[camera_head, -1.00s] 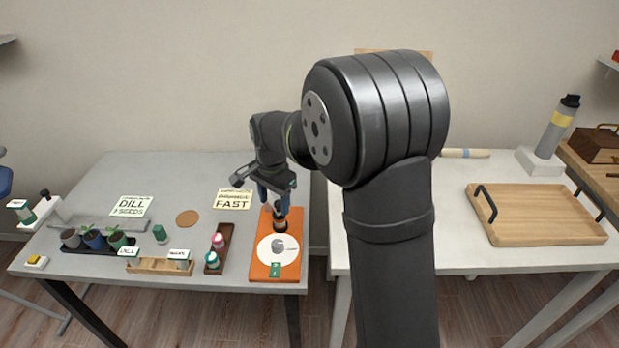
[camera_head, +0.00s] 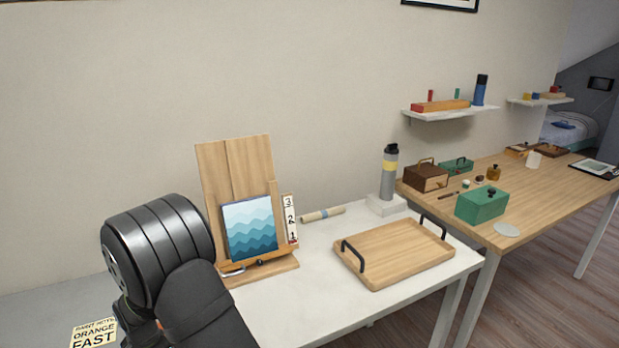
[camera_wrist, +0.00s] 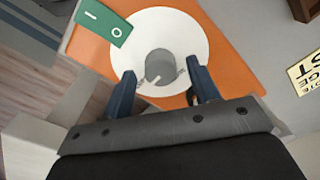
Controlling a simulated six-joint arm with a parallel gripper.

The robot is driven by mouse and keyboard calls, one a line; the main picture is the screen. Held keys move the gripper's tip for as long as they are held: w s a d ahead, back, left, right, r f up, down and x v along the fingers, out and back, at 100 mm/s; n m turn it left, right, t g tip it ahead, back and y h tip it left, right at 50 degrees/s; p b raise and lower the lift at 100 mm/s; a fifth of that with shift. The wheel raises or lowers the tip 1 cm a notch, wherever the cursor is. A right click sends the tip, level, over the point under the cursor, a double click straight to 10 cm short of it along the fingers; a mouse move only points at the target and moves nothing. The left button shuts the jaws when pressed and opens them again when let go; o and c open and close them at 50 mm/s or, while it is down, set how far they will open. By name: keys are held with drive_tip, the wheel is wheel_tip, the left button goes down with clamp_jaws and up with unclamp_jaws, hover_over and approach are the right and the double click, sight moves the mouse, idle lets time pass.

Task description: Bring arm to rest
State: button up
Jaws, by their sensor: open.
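My gripper (camera_wrist: 164,92) shows in the wrist view with its two blue fingers spread apart and nothing held between them. Past the fingertips is a grey knob (camera_wrist: 160,64) on a white disc (camera_wrist: 187,30), set on an orange board (camera_wrist: 240,58). A green tag with white marks (camera_wrist: 104,25) lies at the disc's edge. In the head view now my gripper is out of frame, and only thick dark arm links show at the lower left. I cannot tell how far the fingertips are above the disc.
A wooden stand (camera_head: 225,170) holds a blue wave picture (camera_head: 250,228) on the white table. A wooden tray (camera_head: 395,252) with black handles and a grey bottle (camera_head: 388,180) stand to its right. Farther right, a wooden desk (camera_head: 540,195) holds a green box (camera_head: 481,205).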

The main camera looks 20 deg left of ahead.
drive_tip(key=shift+f, duration=0.55)
drive_tip(key=shift+r, duration=0.15)
wheel_tip(320, 180, up, 17)
wheel_tip(320, 180, down, 17)
drive_tip(key=shift+f, duration=0.2)
drive_tip(key=n, duration=0.3)
drive_tip(key=shift+n, duration=0.3)
drive_tip(key=n, duration=0.4)
drive_tip(key=shift+n, duration=0.3)
drive_tip(key=n, duration=0.3)
drive_tip(key=shift+r+n, duration=0.1)
drive_tip(key=shift+n, duration=0.3)
drive_tip(key=shift+w+n, duration=0.1)
drive_tip(key=shift+n, duration=1.8)
